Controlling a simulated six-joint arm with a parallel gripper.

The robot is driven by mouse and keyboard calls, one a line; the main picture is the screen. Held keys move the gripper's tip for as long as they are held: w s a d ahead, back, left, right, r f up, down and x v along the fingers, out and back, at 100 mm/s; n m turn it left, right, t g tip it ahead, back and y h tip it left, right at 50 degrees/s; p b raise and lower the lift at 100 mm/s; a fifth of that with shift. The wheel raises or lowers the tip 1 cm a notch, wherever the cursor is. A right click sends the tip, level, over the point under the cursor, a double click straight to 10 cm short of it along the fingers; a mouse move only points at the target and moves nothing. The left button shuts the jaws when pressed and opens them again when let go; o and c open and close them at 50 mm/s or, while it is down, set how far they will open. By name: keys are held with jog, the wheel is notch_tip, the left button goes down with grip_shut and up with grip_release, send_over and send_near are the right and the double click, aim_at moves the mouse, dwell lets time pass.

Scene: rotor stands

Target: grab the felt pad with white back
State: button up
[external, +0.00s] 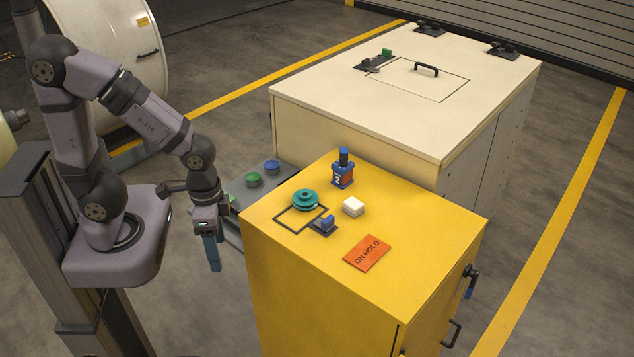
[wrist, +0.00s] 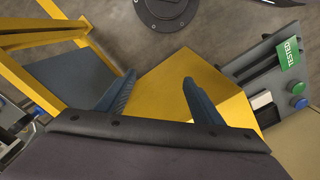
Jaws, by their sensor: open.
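A small white block (external: 353,207) lies on top of the yellow cabinet (external: 420,225), right of a teal pulley-like wheel. Its underside is hidden, so I cannot tell whether it is the felt pad. A white piece (wrist: 262,100) beside a dark slot shows at the right of the wrist view; I cannot tell what it is. My gripper (external: 213,266) hangs pointing down, left of the yellow cabinet and apart from the white block. In the wrist view my gripper (wrist: 158,77) has its two blue fingers apart, with nothing between them.
Behind stands a cream cabinet (external: 400,110). A grey panel with buttons (wrist: 270,60) is near my gripper.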

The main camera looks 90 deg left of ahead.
jog(key=shift+r, duration=0.15)
notch_tip(320, 180, up, 5)
jog(key=w+f+n+t+b, duration=0.2)
jog(key=w+t, duration=0.5)
jog(key=w, duration=1.3)
jog(key=w+a+n+t+y, duration=0.1)
jog(key=w+a+y, duration=0.1)
jog(key=a, duration=0.2)
jog(key=w+a+n+t+y, duration=0.1)
jog(key=w+a+n+y, duration=0.1)
jog(key=a, duration=0.3)
jog(key=w+a+r+n+t+y, duration=0.1)
jog(key=w+a+n+y, duration=0.1)
jog(key=w+a+y, duration=0.1)
jog(key=shift+a+r+t+y, duration=0.1)
jog(key=shift+a+t+y, duration=0.35)
jog(key=shift+a, duration=0.6)
send_near(350, 204)
jog(key=shift+w+a+r+n, duration=0.1)
jog(key=shift+w+a+n, duration=0.3)
jog(key=shift+w, duration=0.5)
jog(key=shift+f+y, duration=0.25)
jog(key=shift+f, duration=0.25)
jog(key=shift+p+x, duration=0.35)
jog(key=shift+x, duration=0.75)
